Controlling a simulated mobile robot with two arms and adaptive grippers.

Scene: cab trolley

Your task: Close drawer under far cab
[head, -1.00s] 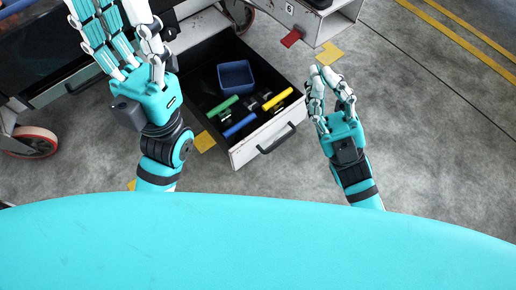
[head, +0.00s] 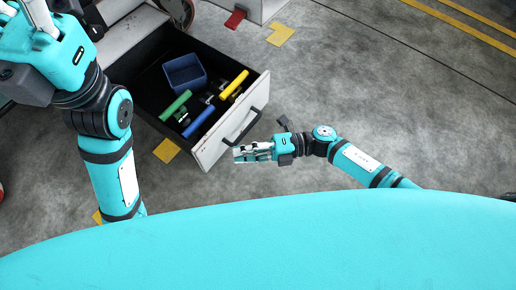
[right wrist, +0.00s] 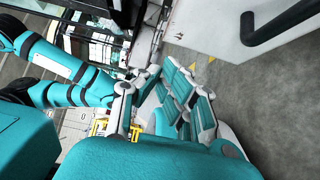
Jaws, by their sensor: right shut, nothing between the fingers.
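The drawer (head: 214,147) stands pulled out of the trolley, with its white front and black handle (head: 242,127) facing the lower right in the head view. The front and the dark handle (right wrist: 274,24) also show at the top right of the right wrist view. My right gripper (head: 240,153) is shut and empty. It is just in front of the drawer front, near the handle's lower end; I cannot tell whether it touches. My left gripper (head: 35,15) is at the top left, over the trolley side, its fingers cut off by the frame edge.
The drawer holds a blue bin (head: 185,72), a green-handled tool (head: 175,105), a blue-handled tool (head: 198,122) and a yellow-handled tool (head: 234,84). The floor to the right is clear.

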